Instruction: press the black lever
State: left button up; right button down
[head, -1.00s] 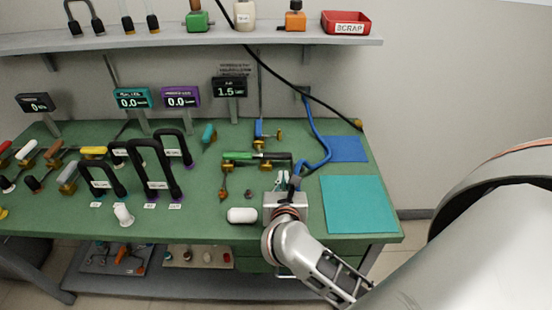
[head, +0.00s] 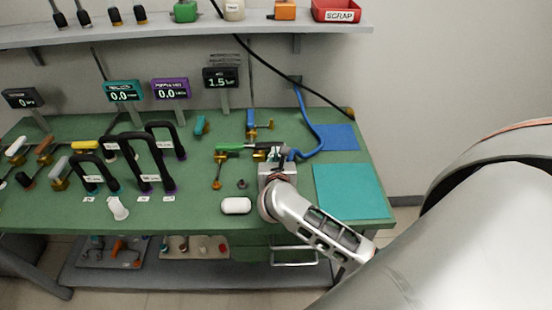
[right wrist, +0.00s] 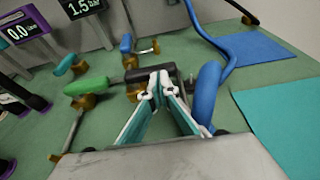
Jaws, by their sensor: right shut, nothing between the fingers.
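The black lever (head: 268,149) lies across the green bench, end to end with a green-handled lever (head: 232,148). In the right wrist view the black lever (right wrist: 150,73) runs just beyond my fingertips, and they partly cover it. My right gripper (head: 274,160) is at the near side of the lever. Its white and teal fingers (right wrist: 154,82) meet at the tips, shut and empty. I cannot tell whether the tips touch the lever. My left gripper is not in view.
A blue hose (right wrist: 209,92) stands just right of the fingers. Blue (head: 337,137) and teal (head: 350,190) mats lie to the right. A white cylinder (head: 236,206) lies left of my wrist. Black arches (head: 142,158) and display screens (head: 170,88) stand farther left.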

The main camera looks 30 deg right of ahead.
jog(key=shift+w+d+f, duration=0.1)
jog(key=shift+w+d, duration=0.05)
jog(key=shift+w, duration=0.05)
jog(key=shift+w+d, duration=0.25)
jog(key=shift+d, duration=0.2)
jog(key=shift+w+d, duration=0.2)
jog(key=shift+d, duration=0.25)
jog(key=shift+s+a, duration=0.1)
